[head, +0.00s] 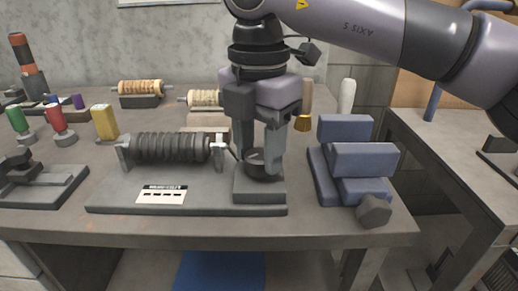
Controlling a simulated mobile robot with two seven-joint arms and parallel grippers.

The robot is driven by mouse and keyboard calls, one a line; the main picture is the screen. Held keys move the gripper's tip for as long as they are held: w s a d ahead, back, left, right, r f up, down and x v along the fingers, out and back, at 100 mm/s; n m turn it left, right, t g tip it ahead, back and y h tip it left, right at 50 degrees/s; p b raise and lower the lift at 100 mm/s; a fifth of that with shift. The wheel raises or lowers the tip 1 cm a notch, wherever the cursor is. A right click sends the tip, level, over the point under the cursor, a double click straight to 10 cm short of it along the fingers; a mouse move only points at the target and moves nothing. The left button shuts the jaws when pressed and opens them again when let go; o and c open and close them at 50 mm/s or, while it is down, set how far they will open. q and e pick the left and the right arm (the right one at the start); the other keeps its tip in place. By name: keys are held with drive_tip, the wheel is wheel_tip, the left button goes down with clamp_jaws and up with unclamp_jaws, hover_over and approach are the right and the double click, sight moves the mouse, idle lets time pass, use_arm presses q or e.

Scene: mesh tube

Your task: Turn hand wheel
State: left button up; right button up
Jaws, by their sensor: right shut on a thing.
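A small dark round hand wheel (261,171) sits on a grey block at the right end of a grey base plate (215,200). My right gripper (260,155) comes down from above, with one finger on each side of the wheel, shut on it. The fingers hide part of the wheel. A dark ribbed coil (170,147) lies between two end supports on the same base, left of the gripper. A white label (162,195) is on the base's front. My left gripper is out of view.
Blue-grey blocks (362,160) stand close to the right of the wheel, with a dark hexagonal piece (374,211) in front. Green, red and yellow upright pieces (104,122) stand at left. Wound spools (142,88) lie behind. The table's front edge is near.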

sight(259, 154)
drive_tip(key=shift+r+m, duration=0.1)
drive_tip(key=shift+m, duration=0.4)
drive_tip(key=o, duration=1.1)
drive_tip(key=shift+c, duration=0.2)
wheel_tip(259, 154, up, 6)
drive_tip(key=shift+r+p, duration=0.1)
drive_tip(key=shift+p, duration=0.5)
drive_tip(key=shift+r, duration=0.45)
